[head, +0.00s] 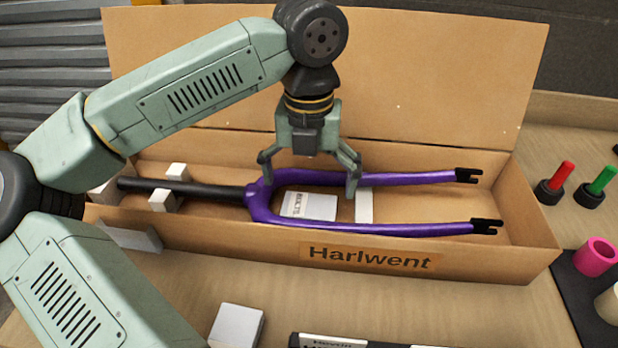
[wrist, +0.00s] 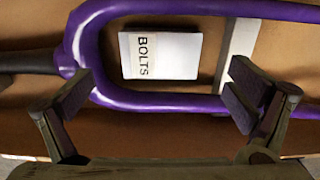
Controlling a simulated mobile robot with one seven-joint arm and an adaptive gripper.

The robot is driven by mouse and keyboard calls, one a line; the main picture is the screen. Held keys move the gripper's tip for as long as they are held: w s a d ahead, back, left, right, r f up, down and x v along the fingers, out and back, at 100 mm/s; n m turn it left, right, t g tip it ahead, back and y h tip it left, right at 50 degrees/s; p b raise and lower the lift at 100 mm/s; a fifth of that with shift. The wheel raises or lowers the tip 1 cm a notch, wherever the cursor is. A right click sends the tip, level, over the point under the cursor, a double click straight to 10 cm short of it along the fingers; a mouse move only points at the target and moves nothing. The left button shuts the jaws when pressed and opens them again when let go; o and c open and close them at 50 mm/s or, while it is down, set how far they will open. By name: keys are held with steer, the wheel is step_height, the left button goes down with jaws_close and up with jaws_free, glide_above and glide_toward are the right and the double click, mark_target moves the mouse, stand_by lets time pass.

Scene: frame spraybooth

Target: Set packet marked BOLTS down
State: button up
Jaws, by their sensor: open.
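The white packet marked BOLTS (head: 309,206) lies flat on the floor of the open cardboard box, between the two legs of the purple fork (head: 390,229). It also shows in the wrist view (wrist: 160,56), with its lettering at the left end and no finger touching it. My gripper (head: 309,178) is open and empty above the fork and packet. In the wrist view its two fingers (wrist: 150,105) stand wide apart at the lower edge of the packet's area, over the near fork leg. The box (head: 480,254) carries the label Harlwent.
White blocks (head: 162,200) sit around the black steerer at the box's left end. A white strip (head: 364,205) lies right of the packet. The raised lid (head: 430,80) stands behind. Red (head: 561,176) and green (head: 603,181) handled items and a pink ring (head: 596,256) are at right.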

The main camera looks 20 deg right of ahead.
mark_target(309, 205)
steer(key=shift+r+p, duration=0.7)
steer(key=shift+r, duration=0.25)
step_height(309, 205, up, 11)
steer(key=b, duration=0.2)
steer(key=shift+r, duration=0.2)
